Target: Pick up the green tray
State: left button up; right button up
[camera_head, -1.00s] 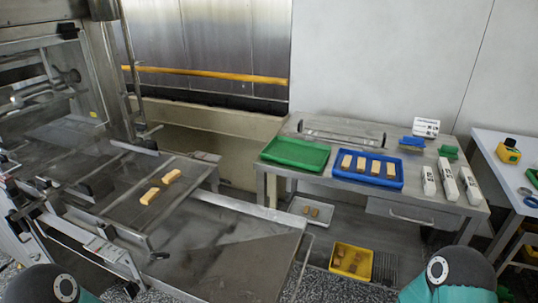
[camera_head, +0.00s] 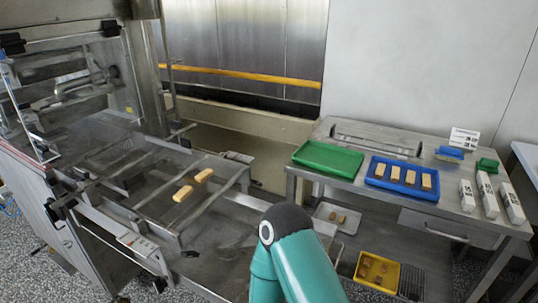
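The green tray (camera_head: 328,159) lies flat and empty on the left part of the steel table against the wall. It is in full view, beside the blue tray (camera_head: 402,178) on its right. A teal arm link of mine with a dark joint cap rises at the bottom centre, in front of the table and well apart from the tray. Neither gripper shows in the head view, so I cannot see their fingers.
The blue tray holds several tan bars. White cartons (camera_head: 487,194) stand at the steel table's right end. A yellow crate (camera_head: 377,270) sits low under the table. The machine's belt (camera_head: 170,195) at left carries two bars.

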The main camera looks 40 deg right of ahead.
aim_at(343, 163)
jog(key=u, duration=0.7)
jog(key=k, duration=1.6)
jog(key=z, duration=0.85)
jog(key=i, duration=0.75)
jog(key=z, duration=0.1)
